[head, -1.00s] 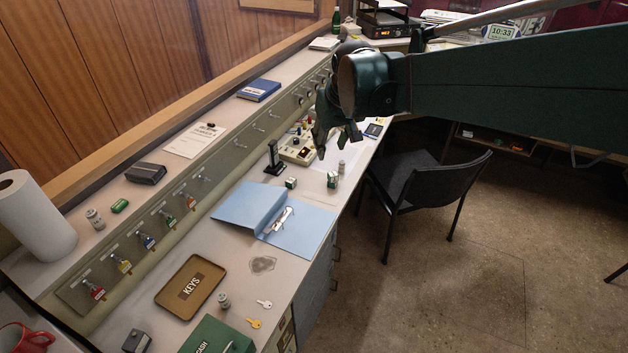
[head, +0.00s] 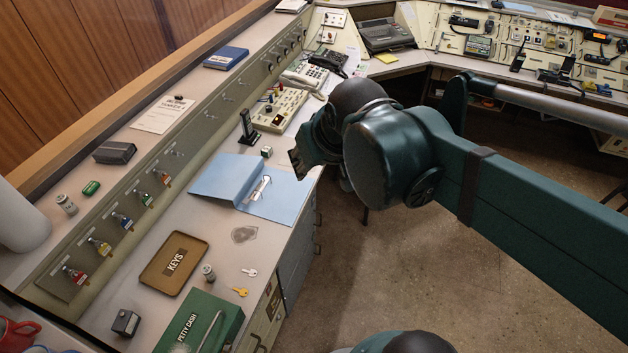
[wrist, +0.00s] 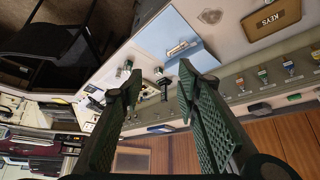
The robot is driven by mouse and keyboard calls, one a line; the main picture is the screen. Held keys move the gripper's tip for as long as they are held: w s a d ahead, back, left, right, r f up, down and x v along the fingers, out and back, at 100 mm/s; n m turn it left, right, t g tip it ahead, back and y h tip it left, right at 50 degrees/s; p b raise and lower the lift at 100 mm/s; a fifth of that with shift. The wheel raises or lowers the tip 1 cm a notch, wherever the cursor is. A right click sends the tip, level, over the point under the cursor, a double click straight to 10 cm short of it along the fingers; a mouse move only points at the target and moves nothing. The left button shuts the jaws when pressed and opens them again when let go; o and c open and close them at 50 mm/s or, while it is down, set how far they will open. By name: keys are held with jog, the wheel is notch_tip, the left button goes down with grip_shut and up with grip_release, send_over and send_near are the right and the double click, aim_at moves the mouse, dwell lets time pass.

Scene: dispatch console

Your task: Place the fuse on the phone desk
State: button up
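No object is labelled as a fuse. Small grey cylinders that could be it are one beside the keys tray (head: 208,272) and one on the raised ledge (head: 67,205). In the wrist view, another small cylinder (wrist: 118,72) stands near a green-and-white block (wrist: 128,64). Telephones (head: 303,76) stand on the far part of the left counter; I take that part as the phone desk. My gripper (head: 298,162) is above the counter's edge near the blue folder (head: 210,178). In the wrist view its fingers (wrist: 156,80) are spread, with nothing held between them.
A black stand (head: 248,128) and a switch console (head: 280,110) stand behind the folder. The keys tray (head: 160,281), loose keys and a green cash box (head: 190,325) are nearer. Consoles with radios (head: 520,40) line the back. Open floor lies right of the counter.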

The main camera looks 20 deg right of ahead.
jog(key=shift+t, duration=0.3)
jog(key=shift+s+a+f, duration=0.2)
jog(key=shift+s+f, duration=0.2)
jog(key=shift+s, duration=0.35)
jog(key=shift+s+a+f, duration=0.15)
jog(key=shift+s+f, duration=0.25)
jog(key=shift+s, duration=0.4)
jog(key=shift+s+a+f, duration=0.2)
jog(key=shift+s+f, duration=0.2)
jog(key=shift+s, duration=0.35)
